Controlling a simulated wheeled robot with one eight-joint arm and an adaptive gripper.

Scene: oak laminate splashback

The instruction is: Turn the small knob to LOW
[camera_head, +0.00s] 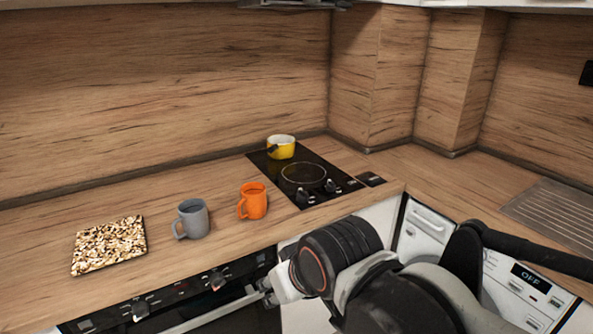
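The black cooktop (320,172) has two dark-and-silver knobs at its front edge, a left one (302,197) and a right one (331,187). The oven panel (180,293) below the counter carries a left knob (140,310) and a right knob (217,280). I cannot tell which knob is the small one, and no LOW mark is readable. My arm (338,255) is folded in front of the cabinets, below and in front of the cooktop. Its end is near the oven's right side, apart from the cooktop knobs. I cannot make out the fingers.
A yellow pot (281,148) stands at the back of the cooktop. An orange mug (253,201), a grey mug (191,219) and a speckled board (109,245) are on the counter to its left. An appliance at right shows OFF (530,279). The right counter is clear.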

